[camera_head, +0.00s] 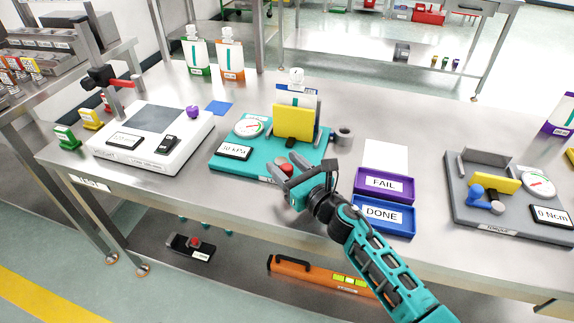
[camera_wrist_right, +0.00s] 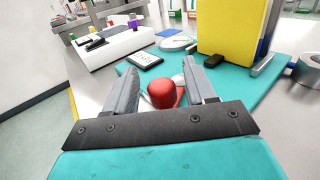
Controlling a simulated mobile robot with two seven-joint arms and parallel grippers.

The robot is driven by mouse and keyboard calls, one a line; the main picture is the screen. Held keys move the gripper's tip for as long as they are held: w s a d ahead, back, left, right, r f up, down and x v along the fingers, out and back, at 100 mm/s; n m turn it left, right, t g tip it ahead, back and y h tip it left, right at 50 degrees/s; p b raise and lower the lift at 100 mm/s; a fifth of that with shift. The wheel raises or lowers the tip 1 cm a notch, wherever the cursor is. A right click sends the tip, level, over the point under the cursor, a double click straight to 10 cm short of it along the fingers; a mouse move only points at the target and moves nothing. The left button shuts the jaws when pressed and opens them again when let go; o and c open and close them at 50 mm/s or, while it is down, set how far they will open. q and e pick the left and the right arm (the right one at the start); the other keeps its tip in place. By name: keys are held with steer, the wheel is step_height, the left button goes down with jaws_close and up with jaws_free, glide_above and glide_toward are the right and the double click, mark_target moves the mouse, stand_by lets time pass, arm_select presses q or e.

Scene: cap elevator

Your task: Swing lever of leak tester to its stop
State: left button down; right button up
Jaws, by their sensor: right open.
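The leak tester (camera_head: 225,160) is a teal base with a round gauge (camera_head: 250,127), a display reading about "10 kPa" (camera_head: 235,151) and an upright yellow plate (camera_head: 293,124). A pouch with a white cap (camera_head: 297,77) stands behind the plate. The lever's red knob (camera_head: 286,170) is at the base's front right; it also shows in the wrist view (camera_wrist_right: 162,93). My right gripper (camera_head: 287,164) is open, with its fingers on either side of the knob. In the wrist view a gap shows on the left; contact on the right is unclear. The lever's arm is mostly hidden. My left gripper is out of view.
A purple FAIL tray (camera_head: 384,172) and a blue DONE tray (camera_head: 384,230) lie right of the gripper. A grey ring (camera_head: 344,136) stands beside the tester.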

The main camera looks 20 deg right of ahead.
jaws_close()
stand_by(0.4)
